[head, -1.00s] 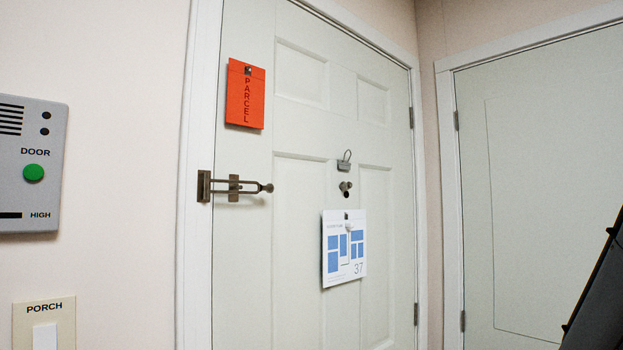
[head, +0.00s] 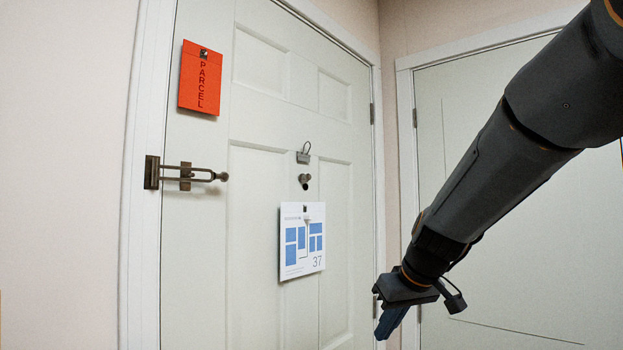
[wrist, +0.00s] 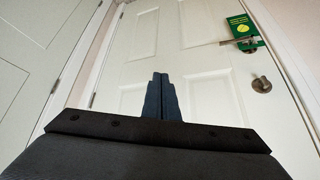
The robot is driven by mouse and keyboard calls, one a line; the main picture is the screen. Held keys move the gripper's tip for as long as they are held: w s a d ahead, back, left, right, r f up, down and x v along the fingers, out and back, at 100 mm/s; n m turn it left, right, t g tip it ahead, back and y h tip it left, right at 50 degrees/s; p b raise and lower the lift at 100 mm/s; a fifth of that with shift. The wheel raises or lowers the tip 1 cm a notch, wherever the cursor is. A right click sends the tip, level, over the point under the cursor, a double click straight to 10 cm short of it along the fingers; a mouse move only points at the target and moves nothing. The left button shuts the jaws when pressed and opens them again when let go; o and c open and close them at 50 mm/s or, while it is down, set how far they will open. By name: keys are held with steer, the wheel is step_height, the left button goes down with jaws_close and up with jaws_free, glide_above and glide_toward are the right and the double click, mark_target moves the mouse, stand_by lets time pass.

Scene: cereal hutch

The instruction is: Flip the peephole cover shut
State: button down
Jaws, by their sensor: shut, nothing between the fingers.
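The peephole (head: 305,186) is a small dark hole in the white panelled door, seen in the head view. A small round metallic piece, which looks like its cover (head: 304,178), sits at its upper edge, and the dark hole shows below it. My gripper (head: 388,325) is low and to the right of the peephole, apart from it, with its dark blue fingers pointing down. In the wrist view my gripper (wrist: 160,82) has both fingers together and empty. I cannot make out the peephole in the wrist view.
A metal hook (head: 303,156) is above the peephole, and a white-and-blue sheet (head: 302,242) hangs below. An orange parcel card (head: 200,80) and a swing-bar latch (head: 185,175) are to the left. The wrist view shows a green hanger (wrist: 243,31) and a round lock (wrist: 262,85).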

mark_target(308, 178)
steer(key=w+a+r+n+t+y+b, duration=0.15)
steer(key=w+r, duration=0.25)
steer(key=r, duration=0.4)
steer(key=w+a+r+n+t+y+p, duration=0.1)
steer(key=w+a+r+n, duration=0.2)
steer(key=r, duration=0.5)
steer(key=w+a+r+n+t+y+b, duration=0.1)
steer(key=a+r+n+y, duration=0.1)
steer(key=r, duration=1)
steer(key=w+a+r+n+t+y, duration=0.1)
steer(key=a+r+n+t+y, duration=0.1)
steer(key=r, duration=1.1)
steer(key=a+n+y, duration=0.1)
steer(key=a+n, duration=0.1)
steer(key=shift+a+r+b, duration=0.2)
steer(key=shift+a+b, duration=0.1)
steer(key=shift+b, duration=0.1)
steer(key=shift+w+n, duration=0.15)
steer(key=shift+n, duration=0.1)
